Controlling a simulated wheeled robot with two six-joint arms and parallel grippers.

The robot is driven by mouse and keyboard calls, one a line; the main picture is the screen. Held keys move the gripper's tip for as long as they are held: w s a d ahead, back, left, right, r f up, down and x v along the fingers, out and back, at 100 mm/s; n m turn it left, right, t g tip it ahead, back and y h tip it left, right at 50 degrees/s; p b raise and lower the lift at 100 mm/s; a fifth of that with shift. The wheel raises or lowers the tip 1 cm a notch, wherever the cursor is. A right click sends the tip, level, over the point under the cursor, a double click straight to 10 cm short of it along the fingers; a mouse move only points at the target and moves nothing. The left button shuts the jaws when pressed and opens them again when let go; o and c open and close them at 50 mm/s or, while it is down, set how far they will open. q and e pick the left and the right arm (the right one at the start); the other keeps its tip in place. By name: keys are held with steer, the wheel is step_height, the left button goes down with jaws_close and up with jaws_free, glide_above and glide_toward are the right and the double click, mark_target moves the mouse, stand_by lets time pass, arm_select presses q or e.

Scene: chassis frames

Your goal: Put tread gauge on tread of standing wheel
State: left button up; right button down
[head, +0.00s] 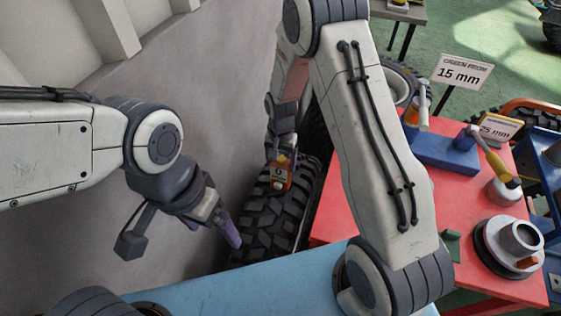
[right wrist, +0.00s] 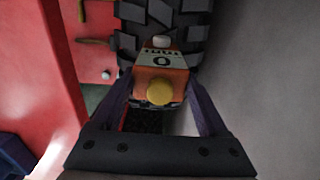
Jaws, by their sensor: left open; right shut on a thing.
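The orange tread gauge (head: 280,176) has a pale label with a dark figure on it. In the right wrist view the gauge (right wrist: 160,75) shows a yellow knob and sits between the two purple fingers of my right gripper (right wrist: 164,95), which is shut on it. The standing wheel (head: 273,212) is a dark, chunky-treaded tyre between the grey wall and the red table. Its tread (right wrist: 160,20) lies right behind the gauge; I cannot tell whether they touch. My left gripper (head: 229,230) is open and empty, left of the wheel near its lower part.
The red table (head: 340,200) at right carries a blue block with tools (head: 444,150), a grey hub part (head: 510,247) and a "15 mm" sign (head: 461,73). Other tyres stand behind. A grey wall (head: 220,90) closes the left side. A light-blue surface (head: 230,285) lies in front.

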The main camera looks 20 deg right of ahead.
mark_target(281, 159)
jaws_free()
steer(key=shift+f, duration=0.1)
step_height(281, 159, up, 12)
steer(key=b, duration=0.1)
stand_by(0.5)
step_height(281, 159, down, 13)
steer(key=shift+r+p, duration=0.2)
steer(key=shift+p, duration=0.1)
steer(key=shift+r, duration=2)
steer(key=shift+f, duration=0.1)
